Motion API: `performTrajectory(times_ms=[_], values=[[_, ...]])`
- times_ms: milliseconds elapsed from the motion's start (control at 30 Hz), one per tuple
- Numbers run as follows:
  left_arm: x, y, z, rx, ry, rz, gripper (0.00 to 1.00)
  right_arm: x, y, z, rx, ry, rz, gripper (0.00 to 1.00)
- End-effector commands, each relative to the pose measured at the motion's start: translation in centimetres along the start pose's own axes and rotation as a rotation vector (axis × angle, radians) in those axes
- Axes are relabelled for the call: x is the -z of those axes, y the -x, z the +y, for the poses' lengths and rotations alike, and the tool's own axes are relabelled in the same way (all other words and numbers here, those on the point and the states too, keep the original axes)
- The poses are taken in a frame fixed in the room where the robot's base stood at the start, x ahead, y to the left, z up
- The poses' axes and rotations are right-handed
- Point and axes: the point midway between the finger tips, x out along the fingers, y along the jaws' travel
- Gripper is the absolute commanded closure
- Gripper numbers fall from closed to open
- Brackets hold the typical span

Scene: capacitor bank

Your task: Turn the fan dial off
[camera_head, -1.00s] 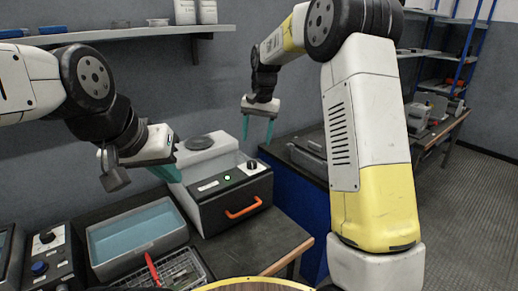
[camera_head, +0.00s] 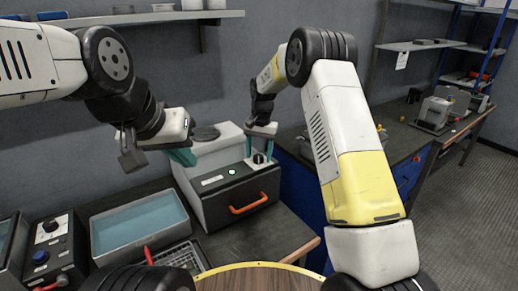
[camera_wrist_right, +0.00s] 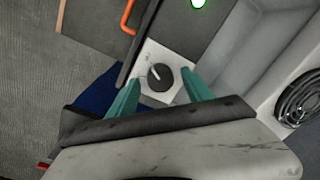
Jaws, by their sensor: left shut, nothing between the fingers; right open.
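The fan dial (camera_head: 259,157) is a black round knob with a white pointer mark on a pale plate. In the right wrist view the dial (camera_wrist_right: 160,77) lies between the fingertips. My right gripper (camera_head: 261,150) is open, with one teal finger on each side of the dial; it also shows in the right wrist view (camera_wrist_right: 161,95). I cannot tell whether the fingers touch it. My left gripper (camera_head: 187,156) is shut and empty beside the machine's left side.
A green light (camera_head: 232,172) glows left of the dial. The orange handle (camera_head: 248,204) sticks out below. A blue-filled tray (camera_head: 138,225) and a control box with knobs (camera_head: 50,240) stand to the left. A shelf (camera_head: 150,18) runs along the wall above.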

Motion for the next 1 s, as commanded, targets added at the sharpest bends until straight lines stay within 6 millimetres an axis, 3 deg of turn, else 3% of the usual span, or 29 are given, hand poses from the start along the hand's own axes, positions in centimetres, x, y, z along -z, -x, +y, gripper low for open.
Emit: performTrajectory(times_ms=[300, 600, 1000], values=[[0.00, -0.01, 0.00, 0.000, 0.000, 0.000, 1.00, 0.01, -0.33, 0.01, 0.001, 0.000, 0.001, 0.41], [0.00, -0.01, 0.00, 0.000, 0.000, 0.000, 1.00, 0.02, -0.31, 0.00, 0.001, 0.000, 0.001, 1.00], [0.00, -0.01, 0.00, 0.000, 0.000, 0.000, 1.00, 0.08, -0.28, 0.04, 0.002, 0.071, -0.003, 1.00]])
